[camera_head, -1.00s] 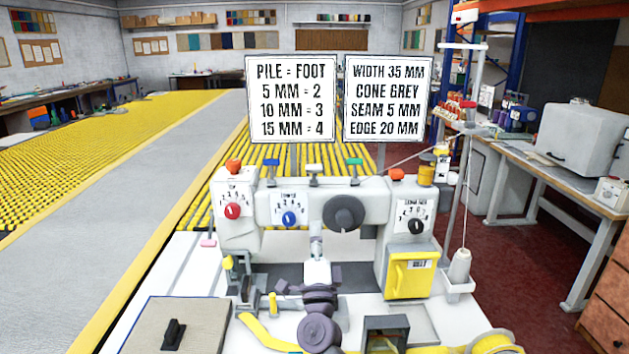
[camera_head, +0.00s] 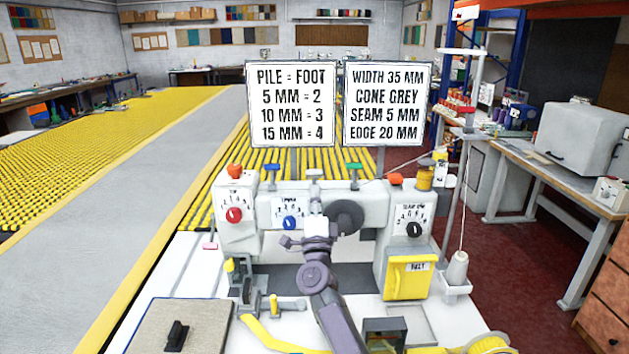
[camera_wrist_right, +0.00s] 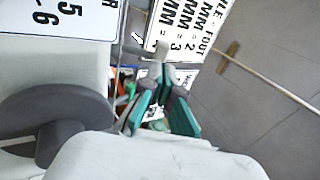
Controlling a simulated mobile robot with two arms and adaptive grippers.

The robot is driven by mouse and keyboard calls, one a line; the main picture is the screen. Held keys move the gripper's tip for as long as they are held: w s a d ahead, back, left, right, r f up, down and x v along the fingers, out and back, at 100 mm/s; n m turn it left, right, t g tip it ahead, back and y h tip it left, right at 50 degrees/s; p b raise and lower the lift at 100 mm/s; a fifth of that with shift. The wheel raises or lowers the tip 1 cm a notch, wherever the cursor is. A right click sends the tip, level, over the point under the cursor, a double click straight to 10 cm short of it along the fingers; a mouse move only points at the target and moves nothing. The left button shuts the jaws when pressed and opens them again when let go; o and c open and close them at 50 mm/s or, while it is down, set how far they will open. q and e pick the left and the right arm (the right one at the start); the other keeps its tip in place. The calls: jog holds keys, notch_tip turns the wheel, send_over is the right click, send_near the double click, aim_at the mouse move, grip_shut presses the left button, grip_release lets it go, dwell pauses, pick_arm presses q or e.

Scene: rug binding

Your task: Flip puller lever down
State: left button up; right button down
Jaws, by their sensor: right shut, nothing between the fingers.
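The white sewing machine (camera_head: 260,208) carries several small levers along its top: an orange knob (camera_head: 235,171), a blue-topped lever (camera_head: 272,168), a pale-topped lever (camera_head: 313,173) and a green-topped lever (camera_head: 353,168). No lever label can be read, so I cannot tell which is the puller lever. My right gripper (camera_head: 315,207) is at the front of the machine head, just below the pale-topped lever. In the right wrist view the teal-sided fingers (camera_wrist_right: 162,84) are shut and empty. Whether they touch a lever cannot be told. My left gripper is out of view.
The dark handwheel (camera_head: 347,215) is close right of my gripper. Two sign boards (camera_head: 291,102) stand behind the machine. A yellow box (camera_head: 408,278) and a thread cone (camera_head: 457,268) are at the right. A grey pad (camera_head: 180,325) lies at the front left.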

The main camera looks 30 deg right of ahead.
aim_at(314, 176)
jog(key=shift+x, duration=1.5)
